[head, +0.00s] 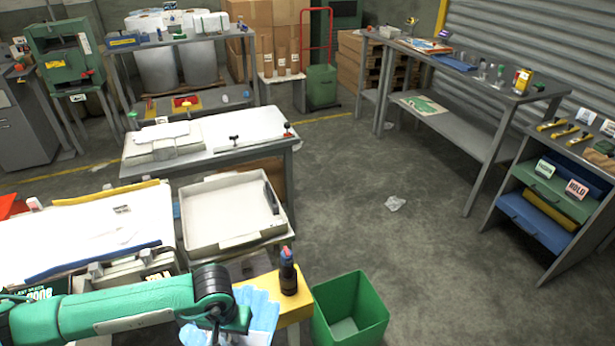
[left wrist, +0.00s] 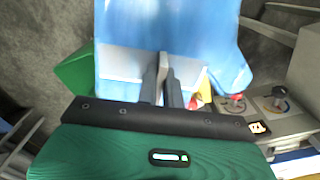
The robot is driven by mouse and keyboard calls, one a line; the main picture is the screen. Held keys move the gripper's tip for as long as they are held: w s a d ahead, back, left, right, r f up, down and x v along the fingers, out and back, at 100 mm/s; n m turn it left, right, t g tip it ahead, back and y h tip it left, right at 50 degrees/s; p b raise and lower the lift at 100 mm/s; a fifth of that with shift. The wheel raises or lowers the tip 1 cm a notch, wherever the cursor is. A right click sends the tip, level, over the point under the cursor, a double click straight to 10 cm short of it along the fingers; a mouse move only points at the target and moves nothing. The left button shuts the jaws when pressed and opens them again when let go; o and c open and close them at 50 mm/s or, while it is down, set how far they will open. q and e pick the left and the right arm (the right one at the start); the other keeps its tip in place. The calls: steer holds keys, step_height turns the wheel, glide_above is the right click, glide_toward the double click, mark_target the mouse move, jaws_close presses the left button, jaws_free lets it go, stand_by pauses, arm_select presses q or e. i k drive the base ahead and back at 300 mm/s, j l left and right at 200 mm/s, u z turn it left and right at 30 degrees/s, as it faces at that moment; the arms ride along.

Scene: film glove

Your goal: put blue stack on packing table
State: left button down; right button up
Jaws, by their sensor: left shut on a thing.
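The blue stack (head: 262,308) is pale blue and white and hangs low at the front of the head view, partly hidden by my arm. In the left wrist view the blue stack (left wrist: 165,25) is large, with a white band along its near edge and a thumb-like lobe at the right. My left gripper (left wrist: 165,75) is shut on that white edge. In the head view my left gripper (head: 222,335) is mostly hidden at the bottom edge. I cannot tell which table is the packing table. My right gripper is not in view.
A green bin (head: 350,312) stands right of the blue stack, beside a yellow ledge with a dark bottle (head: 288,272). A white tray (head: 232,215) lies behind. A white-topped table (head: 235,128) and a long grey table (head: 500,87) stand farther off. The middle floor is mostly clear.

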mark_target(259, 122)
steer(key=i+l+z, duration=0.25)
steer(key=l, duration=0.2)
steer(key=i+l+z, duration=0.1)
steer(key=l+z, duration=0.15)
steer(key=l, duration=0.2)
steer(key=i+l+z, duration=0.55)
steer(key=l, duration=0.15)
steer(key=i+l, duration=0.25)
steer(key=i, duration=0.2)
steer(key=i+l, duration=0.25)
steer(key=i, duration=0.15)
steer(key=i+l, duration=0.25)
steer(key=i, duration=0.2)
steer(key=i+j+u, duration=0.15)
steer(key=i+u, duration=0.25)
steer(key=i+j+u, duration=0.1)
steer(key=u, duration=0.3)
steer(key=i+l+u, duration=0.1)
steer(key=i+u, duration=0.3)
steer(key=i+l+u, duration=0.15)
steer(key=i+u, duration=0.25)
steer(key=i+j+u, duration=0.15)
steer(key=i+u, duration=0.35)
steer(key=i+l+u, duration=0.1)
steer(key=i+u, duration=0.4)
steer(key=i, duration=0.2)
